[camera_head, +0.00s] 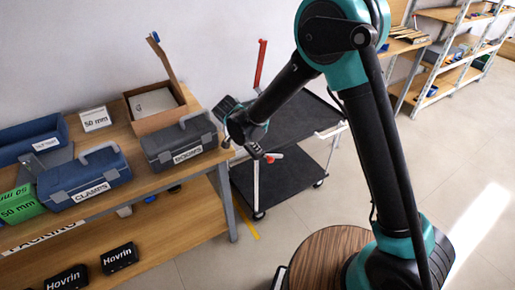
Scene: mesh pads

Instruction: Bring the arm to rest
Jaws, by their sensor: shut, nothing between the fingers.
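My arm rises from the wooden-topped round base at lower right, bends at a teal elbow high in the frame, and slopes down and left to its wrist. My gripper (257,152) is small and dark at the end of the arm, in front of the black cart and right of the bench's end. It is shut, with nothing seen in it. Its fingertips are hard to make out against the dark cart.
A wooden bench (140,187) at left holds a grey case (180,146), a blue case (84,182) and an open cardboard box (157,102). A black two-shelf cart (285,180) stands behind my gripper. Shelving (440,70) is at far right. The floor between is clear.

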